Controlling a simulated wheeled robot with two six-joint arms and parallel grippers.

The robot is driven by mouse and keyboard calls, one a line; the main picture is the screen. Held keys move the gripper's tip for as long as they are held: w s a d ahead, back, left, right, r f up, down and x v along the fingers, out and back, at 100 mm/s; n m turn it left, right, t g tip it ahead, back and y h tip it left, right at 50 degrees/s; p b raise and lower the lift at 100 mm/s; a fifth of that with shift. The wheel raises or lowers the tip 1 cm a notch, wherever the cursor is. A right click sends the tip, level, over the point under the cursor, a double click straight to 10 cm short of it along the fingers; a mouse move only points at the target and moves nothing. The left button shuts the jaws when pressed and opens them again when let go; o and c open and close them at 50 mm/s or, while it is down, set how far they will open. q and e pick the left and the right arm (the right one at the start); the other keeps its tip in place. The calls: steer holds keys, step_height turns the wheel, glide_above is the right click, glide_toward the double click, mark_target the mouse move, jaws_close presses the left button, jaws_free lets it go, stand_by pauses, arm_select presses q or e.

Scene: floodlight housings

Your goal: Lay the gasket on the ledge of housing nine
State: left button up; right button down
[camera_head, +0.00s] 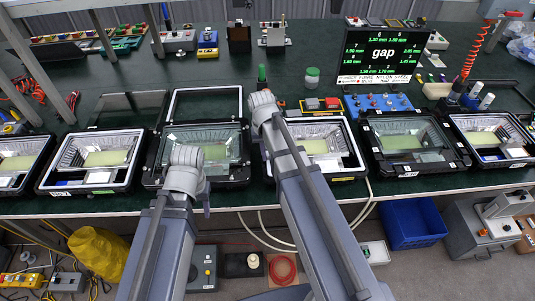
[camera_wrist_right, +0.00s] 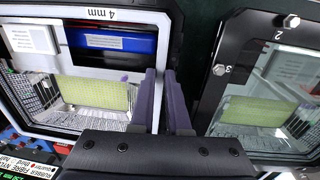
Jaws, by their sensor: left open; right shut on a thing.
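Several floodlight housings stand in a row; I cannot read a number nine on any. One with a glass-covered black frame (camera_head: 236,179) is in front of my left arm; a white-rimmed one (camera_head: 347,171) is right of it. A thin pale rectangular frame (camera_head: 205,89), perhaps the gasket, shows behind the black-framed housing. My left gripper (camera_head: 206,201) is open, mostly hidden by its wrist, at that housing's near edge.
A screen reading "gap" (camera_head: 383,52) stands at the back right, with a blue block (camera_head: 378,105) in front. A green-lidded jar (camera_head: 312,76) stands behind the housings. A blue crate (camera_head: 412,224) is on the floor. The green tabletop (camera_head: 110,78) has clear room at the back left.

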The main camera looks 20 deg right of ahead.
steer(key=c, duration=0.8)
jaws_free()
steer(key=shift+r, duration=0.15)
step_height(320, 180, up, 7)
steer(key=p, duration=0.7)
steer(key=s+a+n, duration=0.2)
steer(key=s+a, duration=0.2)
steer(key=s+a+n, duration=0.2)
steer(key=s+a, duration=0.3)
steer(key=s+a+n, duration=0.2)
steer(key=s+a, duration=0.2)
steer(key=s, duration=0.1)
steer(key=shift+a+n, duration=0.15)
steer(key=shift+n, duration=0.15)
